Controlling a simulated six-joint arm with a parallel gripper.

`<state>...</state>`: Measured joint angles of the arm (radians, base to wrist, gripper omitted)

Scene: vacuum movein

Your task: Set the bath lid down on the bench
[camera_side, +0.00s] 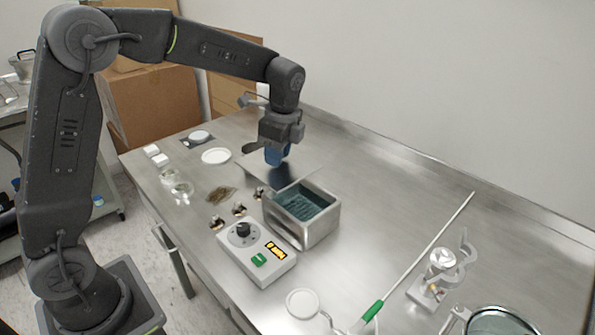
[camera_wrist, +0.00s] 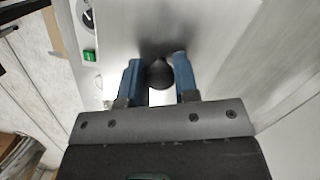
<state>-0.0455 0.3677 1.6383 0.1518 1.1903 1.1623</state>
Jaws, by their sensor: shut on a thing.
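My gripper (camera_side: 277,158) is over the bench behind the water bath, pointing down. In the wrist view its blue fingers (camera_wrist: 158,75) are shut on the black knob (camera_wrist: 160,74) of the bath lid. The lid (camera_side: 309,168) is a flat, shiny metal plate, roughly level, beyond the bath's back edge. Whether it touches the bench or hangs just above it, I cannot tell. The bath (camera_side: 318,228) is an open metal box with bluish water in it. The bench (camera_side: 390,195) is brushed steel.
A control box (camera_side: 258,262) with a dial and green switch stands in front of the bath. A white dish (camera_side: 216,156) and small brown pieces (camera_side: 221,194) lie left of the lid. A long rod (camera_side: 420,256) and a clamp stand (camera_side: 440,268) are at right. The back right is clear.

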